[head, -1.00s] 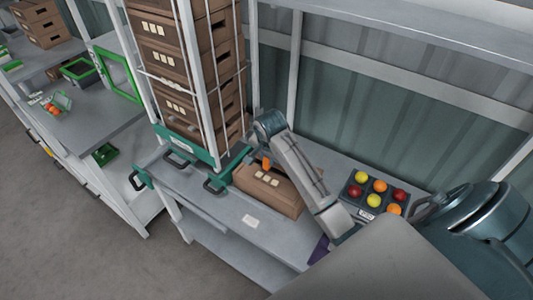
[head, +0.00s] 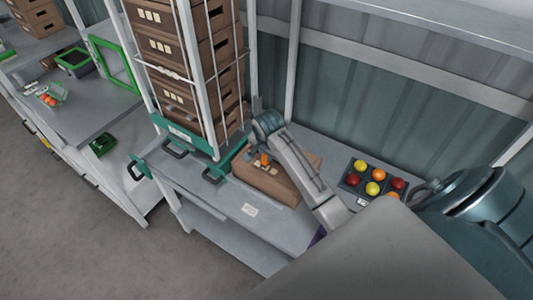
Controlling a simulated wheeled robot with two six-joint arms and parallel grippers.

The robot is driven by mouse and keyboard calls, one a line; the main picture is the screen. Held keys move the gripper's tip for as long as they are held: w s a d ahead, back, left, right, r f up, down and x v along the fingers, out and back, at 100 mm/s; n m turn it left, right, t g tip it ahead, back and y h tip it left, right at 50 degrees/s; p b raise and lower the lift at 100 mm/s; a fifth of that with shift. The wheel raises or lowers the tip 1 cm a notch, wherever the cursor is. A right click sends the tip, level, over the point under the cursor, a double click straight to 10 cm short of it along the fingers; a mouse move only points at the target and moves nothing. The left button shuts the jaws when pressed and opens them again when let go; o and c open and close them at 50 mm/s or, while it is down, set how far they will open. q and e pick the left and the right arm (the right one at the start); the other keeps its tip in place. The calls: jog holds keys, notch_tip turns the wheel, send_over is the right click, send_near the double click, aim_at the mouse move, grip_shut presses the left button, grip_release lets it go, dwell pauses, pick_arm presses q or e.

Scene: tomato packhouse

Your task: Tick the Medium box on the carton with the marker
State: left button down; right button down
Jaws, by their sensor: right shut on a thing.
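The brown carton (head: 284,187) sits on the grey bench beside the green base of the crate stack. Pale label boxes (head: 259,167) show on its side, partly covered by my gripper and the marker. I cannot read them or see any tick. My right gripper (head: 261,151) is shut on the orange marker (head: 265,158), which is held right at the carton's label side. I cannot tell whether its tip touches the carton. My left gripper is not in view.
A tall stack of brown crates (head: 180,72) in a white-railed frame stands left of the carton. A dark tray (head: 352,181) of red, yellow and orange tomatoes lies to the right. A small white card (head: 250,209) lies on the bench (head: 222,199), whose front is otherwise clear.

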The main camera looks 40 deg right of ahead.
jog(key=shift+f, duration=0.45)
dwell(0.9)
jog(key=shift+s+d, duration=0.25)
jog(key=shift+d, duration=0.3)
jog(key=shift+w+a, duration=0.2)
jog(key=shift+a, duration=0.2)
dwell(0.4)
jog(key=shift+r, duration=3)
